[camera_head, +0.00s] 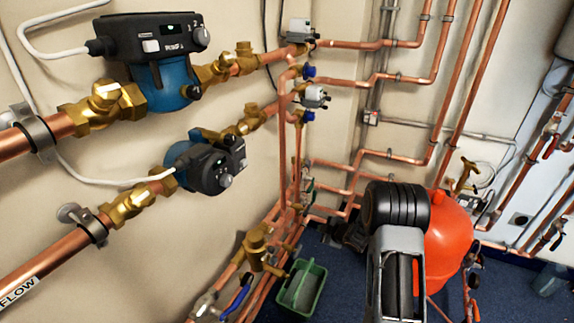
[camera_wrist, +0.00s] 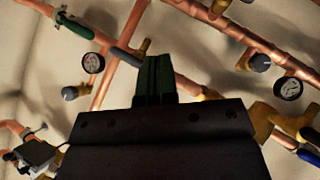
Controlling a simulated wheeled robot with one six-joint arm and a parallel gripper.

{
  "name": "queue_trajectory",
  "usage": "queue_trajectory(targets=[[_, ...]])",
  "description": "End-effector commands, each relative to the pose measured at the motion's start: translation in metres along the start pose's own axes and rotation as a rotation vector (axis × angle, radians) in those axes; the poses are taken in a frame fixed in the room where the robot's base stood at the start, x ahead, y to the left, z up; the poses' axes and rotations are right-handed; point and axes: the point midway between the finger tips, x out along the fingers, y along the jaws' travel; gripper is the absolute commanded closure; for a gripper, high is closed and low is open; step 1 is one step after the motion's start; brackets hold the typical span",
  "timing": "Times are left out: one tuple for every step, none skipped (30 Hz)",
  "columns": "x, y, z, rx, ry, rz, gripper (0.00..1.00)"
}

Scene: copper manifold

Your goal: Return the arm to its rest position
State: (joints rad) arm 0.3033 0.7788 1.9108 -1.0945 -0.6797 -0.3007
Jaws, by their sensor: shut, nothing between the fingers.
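My arm (camera_head: 397,240) stands up in the lower right of the head view, grey and black, in front of a red vessel. My gripper (camera_wrist: 155,68) shows in the wrist view as a dark block with two dark green fingers side by side. The fingers are shut with nothing visible between them. Behind them are copper pipes (camera_wrist: 118,62) on a pale wall, apparently clear of the fingertips. In the head view the gripper's fingers cannot be made out.
Two blue-and-black pumps (camera_head: 165,75) sit on copper pipes along the left wall. The red vessel (camera_head: 452,240) stands behind my arm. A green bin (camera_head: 301,286) is on the blue floor. In the wrist view, round gauges (camera_wrist: 288,88) and a green-handled valve (camera_wrist: 74,25) surround the fingers.

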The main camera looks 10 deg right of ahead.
Motion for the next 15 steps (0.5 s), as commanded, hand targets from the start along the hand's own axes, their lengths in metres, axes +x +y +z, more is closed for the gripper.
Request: queue_trajectory(targets=[[-0.001, 0.000, 0.000, 0.000, 0.000, 0.000, 1.00], [-0.001, 0.000, 0.002, 0.009, -0.009, -0.003, 1.00], [-0.001, -0.002, 0.006, 0.020, -0.035, -0.009, 1.00], [-0.001, -0.002, 0.011, 0.035, -0.063, -0.011, 1.00], [-0.001, -0.003, 0.018, 0.056, -0.098, -0.013, 1.00], [-0.003, -0.008, 0.028, 0.095, -0.157, -0.020, 1.00], [-0.005, -0.014, 0.037, 0.131, -0.208, -0.028, 1.00], [-0.009, -0.021, 0.048, 0.173, -0.266, -0.037, 1.00], [-0.017, -0.026, 0.058, 0.231, -0.346, -0.040, 1.00], [-0.027, -0.027, 0.063, 0.278, -0.407, -0.038, 1.00], [-0.038, -0.026, 0.065, 0.322, -0.468, -0.035, 1.00], [-0.058, -0.023, 0.062, 0.386, -0.547, -0.027, 1.00], [-0.074, -0.020, 0.057, 0.434, -0.604, -0.022, 1.00], [-0.091, -0.017, 0.050, 0.482, -0.659, -0.017, 1.00], [-0.117, -0.012, 0.037, 0.549, -0.730, -0.007, 1.00]])
